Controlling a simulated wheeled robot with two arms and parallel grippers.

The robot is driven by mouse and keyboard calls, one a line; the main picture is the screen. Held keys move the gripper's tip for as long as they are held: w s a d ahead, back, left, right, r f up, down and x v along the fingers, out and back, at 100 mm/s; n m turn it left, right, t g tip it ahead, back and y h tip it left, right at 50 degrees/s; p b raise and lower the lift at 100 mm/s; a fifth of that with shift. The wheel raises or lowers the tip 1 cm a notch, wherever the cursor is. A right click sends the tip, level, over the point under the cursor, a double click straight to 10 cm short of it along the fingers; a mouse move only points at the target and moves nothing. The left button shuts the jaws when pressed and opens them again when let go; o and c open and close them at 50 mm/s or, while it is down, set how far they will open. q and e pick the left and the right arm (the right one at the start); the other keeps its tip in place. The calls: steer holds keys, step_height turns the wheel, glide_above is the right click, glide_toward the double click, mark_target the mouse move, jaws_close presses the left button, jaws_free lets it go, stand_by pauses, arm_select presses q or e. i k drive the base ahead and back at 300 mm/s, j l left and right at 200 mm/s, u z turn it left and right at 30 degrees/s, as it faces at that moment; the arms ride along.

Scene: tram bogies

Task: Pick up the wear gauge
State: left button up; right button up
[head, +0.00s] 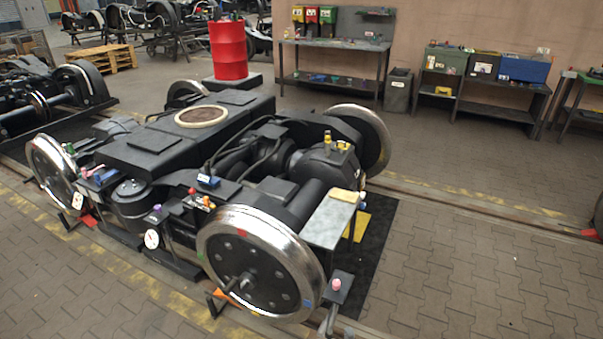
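I cannot tell for sure which thing is the wear gauge. A small round white dial (152,239) shows in the head view at the near side of the bogie (150,145), left of the near front wheel (262,262). A small white tag-like thing (77,200) is by the left wheel (55,172). A small blue device (208,181) lies on the bogie frame, and a yellow flat piece (345,195) lies on the grey plate (328,220) at the bogie's right end. Neither of my grippers is in view.
A red drum (228,50) stands behind the bogie. A workbench (335,45) with coloured bins and a lower shelf bench (500,82) with cases stand along the back wall. A second bogie (50,95) is at the left. The paved floor (480,255) at the right is clear.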

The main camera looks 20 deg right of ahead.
mark_target(206, 178)
steer(key=u, duration=0.75)
steer(key=i, duration=2.5)
steer(key=i+j+z, duration=0.15)
steer(key=i, duration=0.4)
steer(key=i+j, duration=0.1)
steer(key=i, duration=0.45)
steer(key=i+j+z, duration=0.15)
steer(key=i, duration=0.45)
